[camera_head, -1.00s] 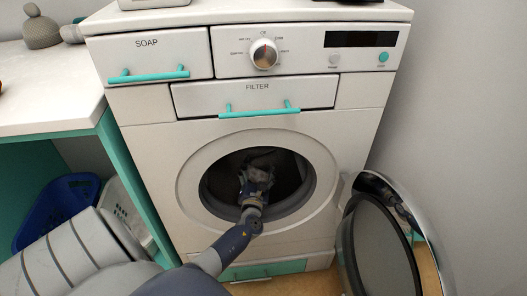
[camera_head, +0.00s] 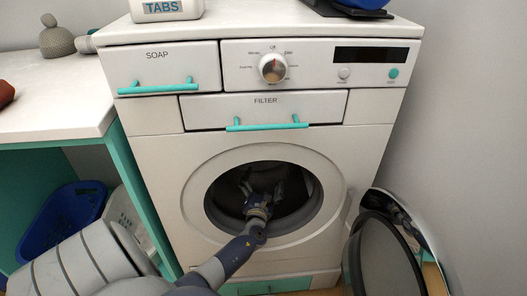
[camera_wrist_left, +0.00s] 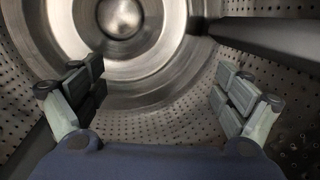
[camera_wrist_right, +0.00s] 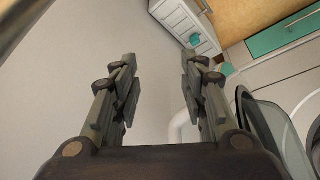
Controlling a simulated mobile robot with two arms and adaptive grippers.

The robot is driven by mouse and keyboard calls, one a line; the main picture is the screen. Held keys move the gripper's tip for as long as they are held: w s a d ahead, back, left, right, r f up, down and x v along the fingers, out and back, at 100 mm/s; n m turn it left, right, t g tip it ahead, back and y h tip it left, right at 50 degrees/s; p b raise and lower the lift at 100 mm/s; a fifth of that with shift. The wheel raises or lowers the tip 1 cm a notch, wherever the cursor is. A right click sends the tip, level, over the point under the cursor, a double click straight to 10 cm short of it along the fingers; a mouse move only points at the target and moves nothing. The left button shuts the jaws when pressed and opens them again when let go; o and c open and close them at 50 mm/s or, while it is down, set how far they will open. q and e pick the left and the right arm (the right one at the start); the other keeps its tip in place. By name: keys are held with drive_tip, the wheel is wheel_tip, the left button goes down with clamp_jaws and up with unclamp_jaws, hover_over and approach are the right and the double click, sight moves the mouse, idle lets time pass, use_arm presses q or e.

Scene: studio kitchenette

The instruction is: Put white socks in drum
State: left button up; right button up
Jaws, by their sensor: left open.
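The washing machine's drum (camera_head: 299,192) is a dark round opening behind a wide white ring in the head view. My left gripper (camera_head: 262,186) reaches into this opening with its fingers spread. In the left wrist view the left gripper (camera_wrist_left: 160,70) is open and empty, facing the perforated metal drum wall (camera_wrist_left: 165,125) and its round shiny back. No white socks show in any current view; the drum's lower part is partly hidden by my gripper and arm. My right gripper (camera_wrist_right: 157,60) is open and empty, outside the machine.
The round door (camera_head: 385,255) hangs open at the right of the opening. A blue basket (camera_head: 62,215) and a white basket (camera_head: 125,215) stand under the counter (camera_head: 55,100) at left. A white TABS container (camera_head: 165,8) stands on the machine (camera_head: 270,28).

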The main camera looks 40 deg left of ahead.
use_arm(q)
drive_tip(key=shift+s, duration=0.1)
drive_tip(key=shift+s+d+f, duration=0.1)
drive_tip(key=shift+s+d, duration=0.15)
drive_tip(key=v, duration=1.1)
drive_tip(key=shift+s, duration=0.1)
